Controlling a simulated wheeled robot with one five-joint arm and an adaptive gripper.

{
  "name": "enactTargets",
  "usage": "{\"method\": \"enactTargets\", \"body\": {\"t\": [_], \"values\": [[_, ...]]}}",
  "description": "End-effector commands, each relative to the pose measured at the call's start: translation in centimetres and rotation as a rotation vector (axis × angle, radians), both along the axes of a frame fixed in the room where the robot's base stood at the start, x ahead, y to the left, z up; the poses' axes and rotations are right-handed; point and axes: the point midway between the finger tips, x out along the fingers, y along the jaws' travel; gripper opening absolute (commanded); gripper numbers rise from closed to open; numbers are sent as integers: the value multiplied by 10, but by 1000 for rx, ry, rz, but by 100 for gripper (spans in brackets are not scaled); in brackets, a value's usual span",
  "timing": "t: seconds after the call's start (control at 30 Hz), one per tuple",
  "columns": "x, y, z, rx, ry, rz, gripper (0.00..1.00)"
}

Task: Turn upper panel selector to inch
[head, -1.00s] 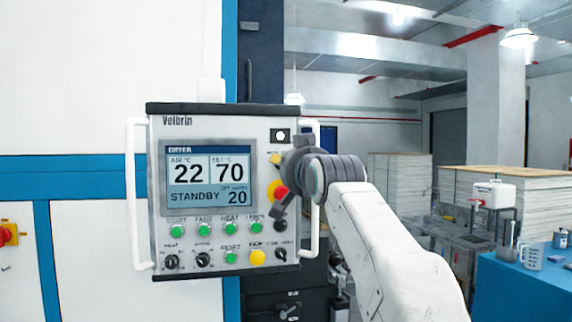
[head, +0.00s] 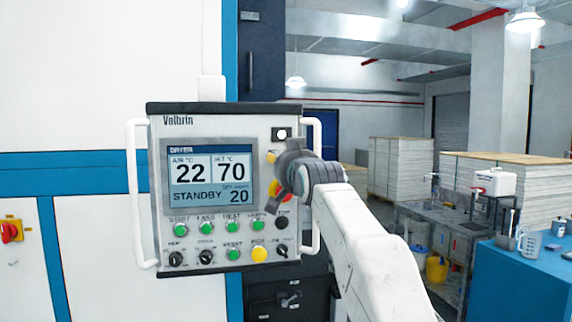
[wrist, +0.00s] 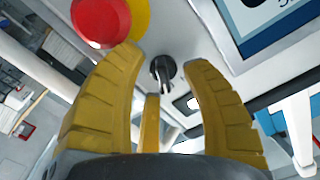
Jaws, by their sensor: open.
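The upper selector (wrist: 163,72) is a small black knob with a grey lever on the pale panel. In the wrist view it shows between the tips of my open yellow fingers, and I cannot tell whether they touch it. In the head view my gripper (head: 272,171) is at the upper right of the control panel (head: 215,281), beside the screen, and hides this selector. The selector's marks are not readable, so its setting is unclear. The panel's screen (head: 208,175) reads 22, 70, STANDBY and 20.
A red button on a yellow base (wrist: 101,20) sits close to one finger. Green buttons, a yellow button (head: 258,254) and black lower selectors (head: 206,257) line the panel's bottom. White handles (head: 137,195) flank the panel. A blue bench (head: 520,285) stands at right.

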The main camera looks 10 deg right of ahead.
Motion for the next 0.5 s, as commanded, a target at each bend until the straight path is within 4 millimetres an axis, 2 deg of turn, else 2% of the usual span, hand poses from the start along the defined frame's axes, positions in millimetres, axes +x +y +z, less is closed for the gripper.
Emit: {"method": "enactTargets", "body": {"t": [0.07,0.5], "values": [[0,0,0,0,0,0,41],[0,0,0,0,1,0,2]]}}
